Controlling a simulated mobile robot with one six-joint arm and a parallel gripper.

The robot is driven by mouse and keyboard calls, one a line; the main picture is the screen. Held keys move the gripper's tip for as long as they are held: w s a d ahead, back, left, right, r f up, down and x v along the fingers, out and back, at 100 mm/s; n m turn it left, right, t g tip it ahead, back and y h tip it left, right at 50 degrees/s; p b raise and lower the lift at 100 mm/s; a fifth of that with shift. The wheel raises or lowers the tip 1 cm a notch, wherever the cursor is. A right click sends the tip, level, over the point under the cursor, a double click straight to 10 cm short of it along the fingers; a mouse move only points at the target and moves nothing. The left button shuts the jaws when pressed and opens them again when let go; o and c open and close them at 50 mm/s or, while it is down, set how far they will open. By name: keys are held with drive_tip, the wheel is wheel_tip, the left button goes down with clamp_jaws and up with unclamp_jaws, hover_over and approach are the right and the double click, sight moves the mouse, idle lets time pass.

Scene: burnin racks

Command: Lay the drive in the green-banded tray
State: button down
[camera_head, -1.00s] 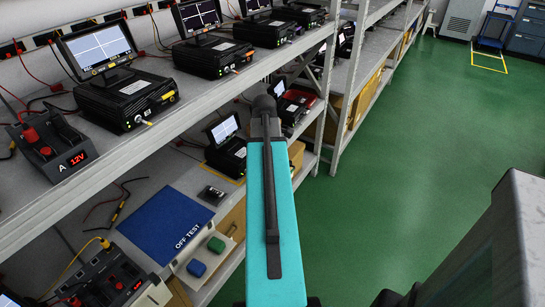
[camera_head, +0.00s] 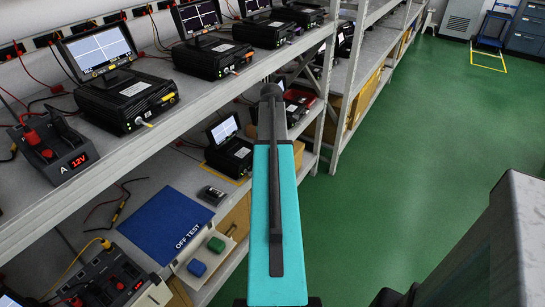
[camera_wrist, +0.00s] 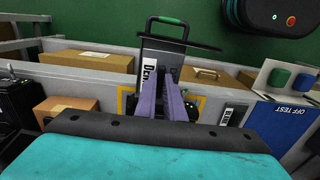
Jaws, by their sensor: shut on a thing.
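My gripper (camera_wrist: 168,80) points at the lower shelf in the wrist view, its two purple fingers close together. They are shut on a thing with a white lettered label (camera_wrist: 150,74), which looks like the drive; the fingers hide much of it. In the head view my own teal arm hides the gripper and the held thing.
A blue OFF TEST mat (camera_head: 165,225) lies on the lower shelf, beside a green block (camera_head: 216,244) and a blue block (camera_head: 196,268). A unit with a screen (camera_head: 228,150) stands near. Cardboard boxes (camera_wrist: 88,60) sit around. The green floor (camera_head: 400,200) is open to the right.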

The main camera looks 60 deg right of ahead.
drive_tip(key=shift+f, duration=0.1)
idle(0.3)
drive_tip(key=shift+f, duration=1.65)
drive_tip(key=shift+f, duration=0.1)
drive_tip(key=c, duration=1.9)
unclamp_jaws()
drive_tip(key=shift+o, duration=0.2)
wheel_tip(320, 180, up, 12)
